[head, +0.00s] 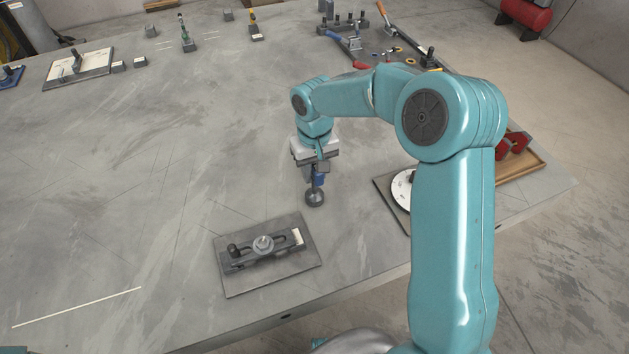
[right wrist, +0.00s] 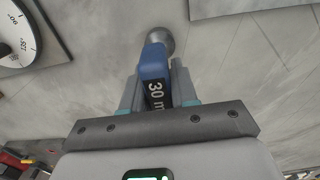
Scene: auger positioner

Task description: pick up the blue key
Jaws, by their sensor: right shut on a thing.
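The blue key (right wrist: 154,62) is a blue block with a dark label reading "30 m" and a round grey metal end. My right gripper (right wrist: 157,84) is shut on its blue body, one finger on each side. In the head view the key (head: 319,181) points down below the right gripper (head: 315,170), round end lowest. Whether that end touches the bench or is just above it, I cannot tell. The fingers hide part of the key. My left gripper is not in view.
A grey plate with a slotted bar and bolt (head: 263,245) lies just left of and nearer than the key. A white dial (head: 402,188) stands on a plate to the right, partly behind my arm. A wooden tray (head: 530,166) holds red parts.

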